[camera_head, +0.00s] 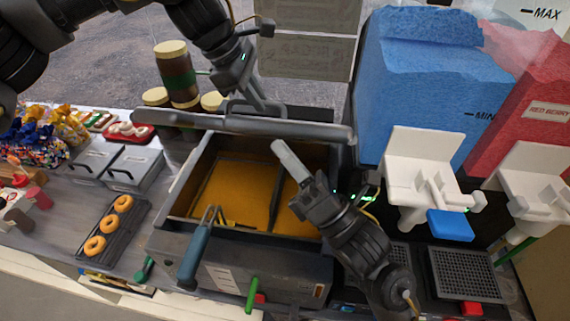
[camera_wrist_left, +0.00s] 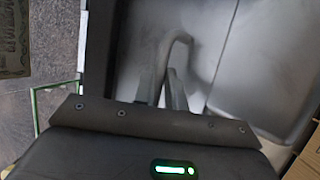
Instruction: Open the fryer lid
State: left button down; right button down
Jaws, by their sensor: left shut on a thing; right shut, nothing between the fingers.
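The fryer (camera_head: 290,276) stands in the middle with its vat of yellow oil (camera_head: 228,190) exposed. Its grey lid (camera_head: 290,129) is raised, seen nearly edge-on across the vat's far side. My left gripper (camera_head: 262,103) is shut on the lid handle (camera_head: 236,103). In the left wrist view the curved handle (camera_wrist_left: 178,42) rises between the fingers, with the lid's grey face (camera_wrist_left: 235,60) behind it. My right gripper (camera_head: 290,158) is shut and empty above the right part of the vat, just in front of the lid's edge.
A blue-handled basket (camera_head: 195,252) hangs at the vat's front. A tray of doughnuts (camera_head: 112,229) and grey lidded containers (camera_head: 135,168) lie left. Blue (camera_head: 425,95) and red (camera_head: 535,105) drink tanks stand close on the right. Jars (camera_head: 177,75) stand behind the lid.

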pick_arm(q)
jog(key=c, duration=1.7)
grip_release()
jog(key=shift+s+a+f, duration=0.1)
jog(key=shift+s+f, duration=0.1)
jog(key=shift+f, duration=0.35)
jog(key=shift+o, duration=1.2)
jog(key=shift+w, duration=0.2)
pick_arm(e)
jog(key=shift+w+d, duration=0.15)
jog(key=shift+w, duration=0.15)
pick_arm(q)
jog(key=shift+r, duration=0.1)
